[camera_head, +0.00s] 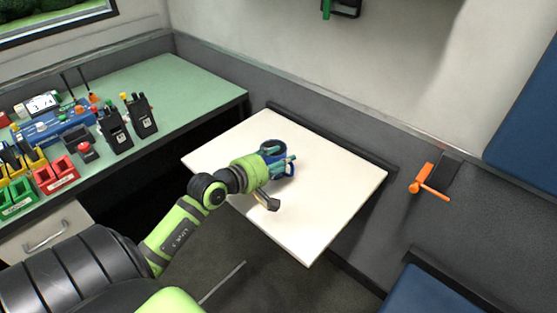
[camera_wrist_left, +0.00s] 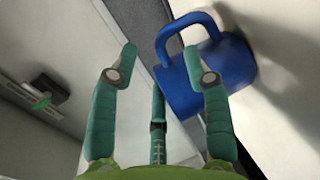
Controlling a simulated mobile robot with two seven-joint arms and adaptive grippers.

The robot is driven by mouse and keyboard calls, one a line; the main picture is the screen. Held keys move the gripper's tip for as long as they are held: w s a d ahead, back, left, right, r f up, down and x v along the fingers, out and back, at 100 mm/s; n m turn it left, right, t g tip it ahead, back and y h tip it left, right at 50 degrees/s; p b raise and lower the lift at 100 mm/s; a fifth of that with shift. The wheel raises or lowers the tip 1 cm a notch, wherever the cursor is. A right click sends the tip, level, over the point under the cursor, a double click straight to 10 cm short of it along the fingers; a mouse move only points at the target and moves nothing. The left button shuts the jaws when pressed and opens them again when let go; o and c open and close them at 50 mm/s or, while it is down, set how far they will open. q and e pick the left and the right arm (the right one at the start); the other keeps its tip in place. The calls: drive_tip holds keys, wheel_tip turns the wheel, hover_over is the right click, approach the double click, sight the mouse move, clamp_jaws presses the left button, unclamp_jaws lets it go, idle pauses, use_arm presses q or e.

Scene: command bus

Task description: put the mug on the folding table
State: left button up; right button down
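The blue mug (camera_head: 288,170) is on the white folding table (camera_head: 335,190), toward its back left part. In the left wrist view the mug (camera_wrist_left: 232,70) has its base side against the pale tabletop, with a shadow beside it. My right gripper is not in view.
A green worktop (camera_head: 185,85) at the left carries black radios (camera_head: 142,115), red, yellow and green bins and a blue case. An orange lever (camera_head: 430,185) is on the wall side at right. Blue seats are at right. The table's right and front parts are clear.

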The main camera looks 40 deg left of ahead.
use_arm(q)
drive_tip(key=shift+r, duration=0.1)
drive_tip(key=b+v, duration=0.1)
drive_tip(key=v, duration=1.1)
idle(0.4)
